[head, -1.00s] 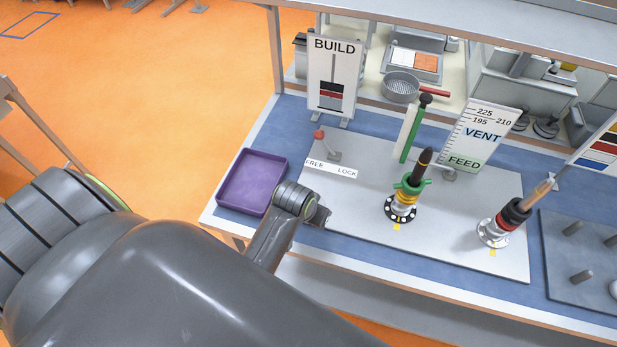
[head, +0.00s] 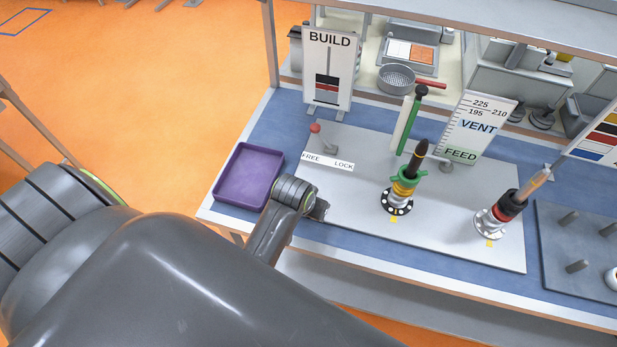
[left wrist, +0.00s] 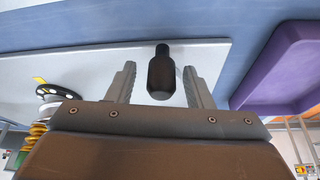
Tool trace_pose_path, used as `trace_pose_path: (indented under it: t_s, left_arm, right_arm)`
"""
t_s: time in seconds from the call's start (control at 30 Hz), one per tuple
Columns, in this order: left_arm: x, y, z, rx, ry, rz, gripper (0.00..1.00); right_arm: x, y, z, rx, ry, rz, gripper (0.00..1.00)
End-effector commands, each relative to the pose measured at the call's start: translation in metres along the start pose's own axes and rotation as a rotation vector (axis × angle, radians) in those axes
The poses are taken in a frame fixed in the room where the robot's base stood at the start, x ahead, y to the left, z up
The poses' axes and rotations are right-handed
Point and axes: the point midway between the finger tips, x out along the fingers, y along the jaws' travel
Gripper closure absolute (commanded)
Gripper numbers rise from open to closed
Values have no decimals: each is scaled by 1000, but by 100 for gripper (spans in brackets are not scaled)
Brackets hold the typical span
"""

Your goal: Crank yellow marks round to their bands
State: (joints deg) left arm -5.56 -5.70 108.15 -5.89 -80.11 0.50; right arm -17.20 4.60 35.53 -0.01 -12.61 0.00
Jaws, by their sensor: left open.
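My left gripper (left wrist: 160,85) is open over the front left of the grey plate. A dark rounded peg (left wrist: 161,74) shows between its fingers, with gaps on both sides; I cannot tell what it belongs to. In the head view my left wrist hides that spot. The yellow-green screw post (head: 404,186) has a black handle (head: 418,160), a black-and-white ring (head: 397,203) and a yellow mark (head: 394,219) at its foot. The red-black screw post (head: 507,207) has a wooden handle (head: 534,182), a pale ring (head: 486,224) and a yellow mark (head: 489,243). My right gripper is not in view.
A purple tray (head: 225,199) stands left of the plate. A red-knobbed lever (head: 316,129) is by the FREE/LOCK label (head: 329,162). Behind are the BUILD board (head: 328,85) and VENT/FEED board (head: 478,118). A pegged plate (head: 548,257) lies at right.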

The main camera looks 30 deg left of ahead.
Motion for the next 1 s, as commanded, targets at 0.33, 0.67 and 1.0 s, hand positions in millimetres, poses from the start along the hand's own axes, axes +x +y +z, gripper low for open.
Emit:
trace_pose_path:
  t_s: [0.33, 0.67, 1.0]
  left_arm:
    - [-32, 0, 0, -1, 4, 0, 53]
    - [-96, 0, -1, -1, 5, 0, 53]
    - [-160, 1, -2, -1, 4, 1, 53]
  right_arm:
    - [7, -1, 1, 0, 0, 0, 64]
    - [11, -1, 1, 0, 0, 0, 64]
    - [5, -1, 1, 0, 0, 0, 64]
